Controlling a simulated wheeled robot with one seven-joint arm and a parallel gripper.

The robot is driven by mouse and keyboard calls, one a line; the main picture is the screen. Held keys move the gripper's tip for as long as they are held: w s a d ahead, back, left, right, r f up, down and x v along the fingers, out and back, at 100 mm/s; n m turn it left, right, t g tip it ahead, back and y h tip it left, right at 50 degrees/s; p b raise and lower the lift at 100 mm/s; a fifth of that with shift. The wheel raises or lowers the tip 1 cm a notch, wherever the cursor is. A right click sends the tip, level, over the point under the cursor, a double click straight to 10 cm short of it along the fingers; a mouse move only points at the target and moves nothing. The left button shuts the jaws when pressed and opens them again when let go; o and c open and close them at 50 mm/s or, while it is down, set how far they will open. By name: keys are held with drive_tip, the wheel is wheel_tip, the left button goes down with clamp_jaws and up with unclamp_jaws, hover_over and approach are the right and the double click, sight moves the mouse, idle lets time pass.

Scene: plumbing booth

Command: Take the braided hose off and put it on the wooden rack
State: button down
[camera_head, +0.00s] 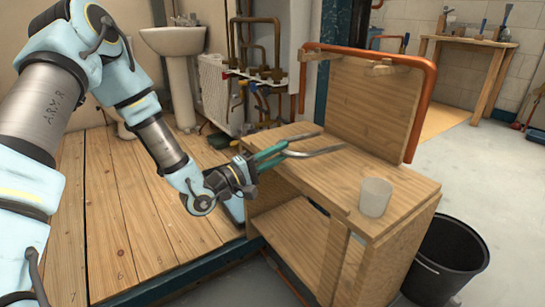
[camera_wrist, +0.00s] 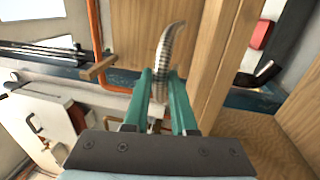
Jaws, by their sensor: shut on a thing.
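The braided hose (camera_wrist: 171,42) is a ribbed, silvery, curved piece. In the wrist view it stands up between the green fingers of my gripper (camera_wrist: 161,90), which are shut on its lower part. In the head view my gripper (camera_head: 274,153) is over the left edge of the wooden bench (camera_head: 300,175), and the grey hose (camera_head: 320,151) reaches to the right above its top. I cannot tell whether the hose touches the bench. The bench has an upright wooden board (camera_head: 365,105) at the back. I cannot tell which wooden part is the rack.
A translucent cup (camera_head: 375,196) stands on the bench's front right. A black bucket (camera_head: 448,258) is on the floor at right. An orange pipe (camera_head: 421,105) runs around the board. Valves and copper pipes (camera_head: 262,72) and a white sink (camera_head: 174,42) are behind.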

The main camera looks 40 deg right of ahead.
drive_tip(key=shift+s+d+f, duration=0.1)
drive_tip(key=shift+d+f, duration=0.2)
drive_tip(key=shift+d, duration=0.35)
drive_tip(key=shift+a+f+b, duration=0.1)
drive_tip(key=shift+f+b, duration=0.8)
drive_tip(key=shift+f, duration=0.75)
drive_tip(key=c, duration=0.6)
unclamp_jaws()
drive_tip(key=shift+f, duration=0.15)
drive_tip(key=shift+o, duration=0.2)
wheel_tip(320, 180, up, 7)
drive_tip(key=p, duration=0.6)
hover_over(283, 165)
drive_tip(key=a, duration=0.2)
drive_tip(key=shift+s+a+f, duration=0.15)
drive_tip(key=shift+a, duration=0.05)
